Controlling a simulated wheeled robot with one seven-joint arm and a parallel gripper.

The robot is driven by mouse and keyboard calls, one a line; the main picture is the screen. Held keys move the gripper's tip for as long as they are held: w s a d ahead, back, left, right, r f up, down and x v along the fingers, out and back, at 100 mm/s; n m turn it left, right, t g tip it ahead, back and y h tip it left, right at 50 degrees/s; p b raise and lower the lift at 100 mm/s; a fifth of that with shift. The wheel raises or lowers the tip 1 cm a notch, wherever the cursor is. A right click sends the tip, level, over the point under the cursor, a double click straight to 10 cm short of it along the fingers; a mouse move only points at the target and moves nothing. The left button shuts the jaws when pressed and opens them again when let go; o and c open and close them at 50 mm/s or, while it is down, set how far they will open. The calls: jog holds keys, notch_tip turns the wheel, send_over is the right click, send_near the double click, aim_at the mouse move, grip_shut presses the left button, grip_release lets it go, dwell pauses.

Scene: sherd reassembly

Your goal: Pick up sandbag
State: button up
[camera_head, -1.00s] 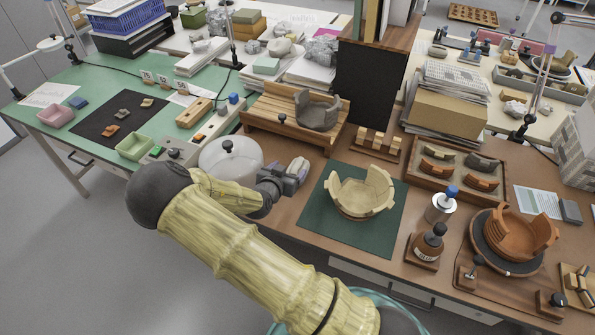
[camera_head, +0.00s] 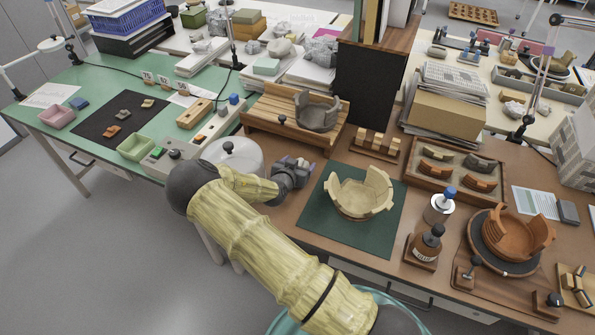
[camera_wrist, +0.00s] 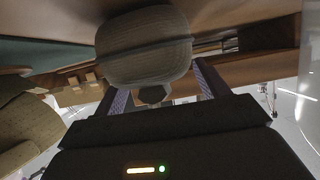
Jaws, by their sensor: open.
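The sandbag (camera_wrist: 145,45) appears in the wrist view as a rounded grey bag with a dark seam across it, close in front of my gripper (camera_wrist: 158,80). The two purple-grey fingers stand apart, one on each side of its lower part. In the head view my gripper (camera_head: 301,170) is low over the brown bench, between the white dome and the green mat. The gripper and wrist largely cover the sandbag there. I cannot tell whether the fingers touch it.
A cream part-built bowl (camera_head: 358,196) stands on the green mat (camera_head: 318,219), just right of my gripper. A white dome (camera_head: 232,157) is on the left, and a slatted wooden stand (camera_head: 262,120) is behind. A bottle (camera_head: 427,244) stands farther right.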

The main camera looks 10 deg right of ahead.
jog(key=shift+w+d+f, duration=0.15)
jog(key=shift+w+d, duration=0.05)
jog(key=shift+w, duration=0.15)
jog(key=c, duration=1.4)
jog(key=shift+o, duration=0.2)
jog(key=shift+r+b, duration=0.4)
jog(key=shift+r, duration=4.65)
